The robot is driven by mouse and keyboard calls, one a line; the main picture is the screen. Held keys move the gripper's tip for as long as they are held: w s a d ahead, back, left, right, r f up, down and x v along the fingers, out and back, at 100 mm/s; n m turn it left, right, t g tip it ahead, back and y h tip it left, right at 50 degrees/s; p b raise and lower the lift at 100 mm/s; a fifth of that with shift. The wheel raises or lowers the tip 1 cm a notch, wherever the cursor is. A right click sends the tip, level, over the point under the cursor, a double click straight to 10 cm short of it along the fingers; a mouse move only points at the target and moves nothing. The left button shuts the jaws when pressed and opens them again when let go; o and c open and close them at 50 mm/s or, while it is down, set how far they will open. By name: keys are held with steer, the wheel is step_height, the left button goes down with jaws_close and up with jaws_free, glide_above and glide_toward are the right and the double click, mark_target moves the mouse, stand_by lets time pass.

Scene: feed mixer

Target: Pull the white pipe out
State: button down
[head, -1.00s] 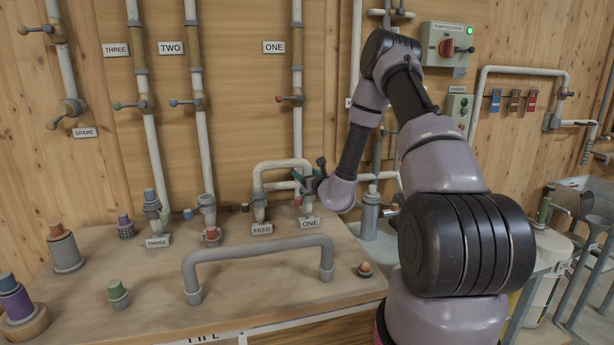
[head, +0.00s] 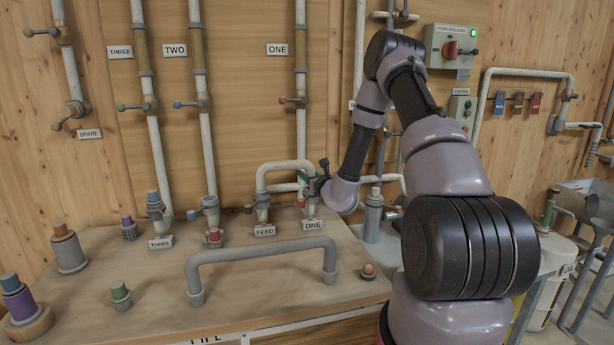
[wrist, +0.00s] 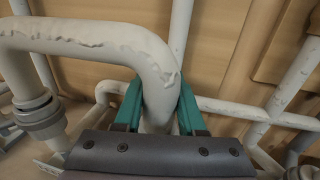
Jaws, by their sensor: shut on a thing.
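The white pipe (head: 285,166) is an upside-down U with worn paint, standing between the FEED (head: 265,230) and ONE (head: 313,225) labels on the bench. In the wrist view the white pipe (wrist: 85,38) runs across the top left, and its left leg goes into a grey collar (wrist: 38,115). My gripper (head: 307,184) is at the pipe's right leg. In the wrist view the green fingers of my gripper (wrist: 158,103) are shut around that leg, one on each side, just below the bend. The foot of the right leg is hidden behind my gripper.
A grey U-shaped pipe (head: 262,250) stands in front on the bench. Valve stubs marked THREE (head: 160,242) are to the left, and several capped stubs stand on the bench. A thinner white pipe (wrist: 235,107) runs behind the held leg. Wall pipes rise close behind.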

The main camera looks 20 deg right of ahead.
steer(key=shift+r, duration=0.75)
steer(key=shift+r, duration=0.25)
steer(key=shift+r, duration=2.4)
